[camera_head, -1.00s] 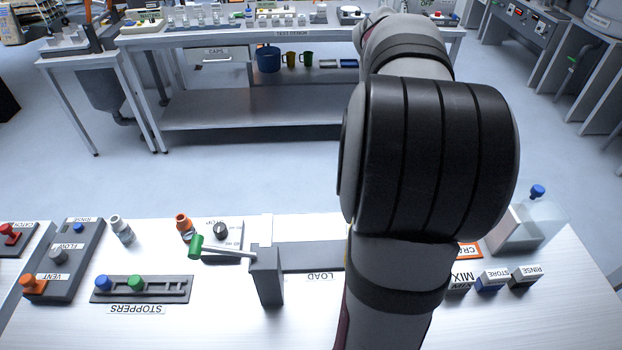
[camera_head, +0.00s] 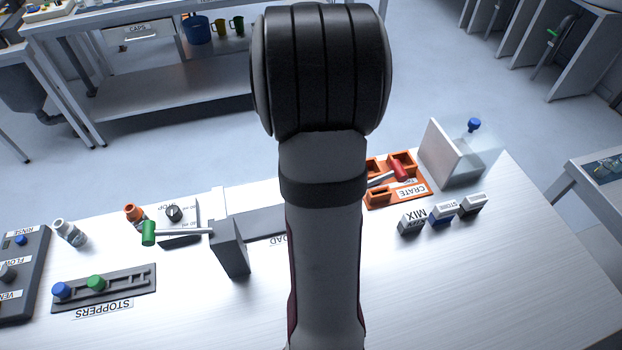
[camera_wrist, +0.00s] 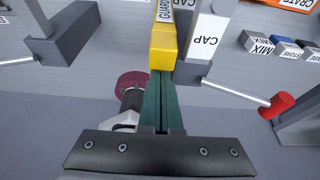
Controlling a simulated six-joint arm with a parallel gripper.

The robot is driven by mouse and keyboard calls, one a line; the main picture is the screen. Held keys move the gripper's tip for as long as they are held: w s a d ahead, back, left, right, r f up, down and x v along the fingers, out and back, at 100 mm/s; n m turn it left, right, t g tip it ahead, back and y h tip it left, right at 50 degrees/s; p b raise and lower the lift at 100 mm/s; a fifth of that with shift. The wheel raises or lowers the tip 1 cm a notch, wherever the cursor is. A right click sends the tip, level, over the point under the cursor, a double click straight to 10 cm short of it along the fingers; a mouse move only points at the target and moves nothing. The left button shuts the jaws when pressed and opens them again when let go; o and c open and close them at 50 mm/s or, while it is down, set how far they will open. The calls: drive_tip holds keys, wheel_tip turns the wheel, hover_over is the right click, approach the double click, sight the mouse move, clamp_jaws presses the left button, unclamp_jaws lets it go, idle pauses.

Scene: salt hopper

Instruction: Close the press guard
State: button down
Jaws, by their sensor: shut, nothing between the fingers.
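A yellow block (camera_wrist: 163,48) with a GUARD label at its far end shows in the wrist view, just beyond my fingertips. My gripper (camera_wrist: 163,76) has its dark green fingers together and empty. The fingertips overlap or touch the near end of the yellow block; I cannot tell which. A white CAP piece (camera_wrist: 207,38) stands close to the right of the block. In the head view my arm hides the gripper and the guard.
A green-ended lever (camera_head: 149,233) projects left from a grey post (camera_head: 230,249). A red-ended lever (camera_wrist: 280,105) is at the right in the wrist view. The orange crate (camera_head: 412,190), labelled blocks (camera_head: 441,214) and a clear tank (camera_head: 470,150) stand right of my arm. The front right table is clear.

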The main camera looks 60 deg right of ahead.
drive_tip(key=w+d, duration=0.6)
drive_tip(key=shift+w+d, duration=0.35)
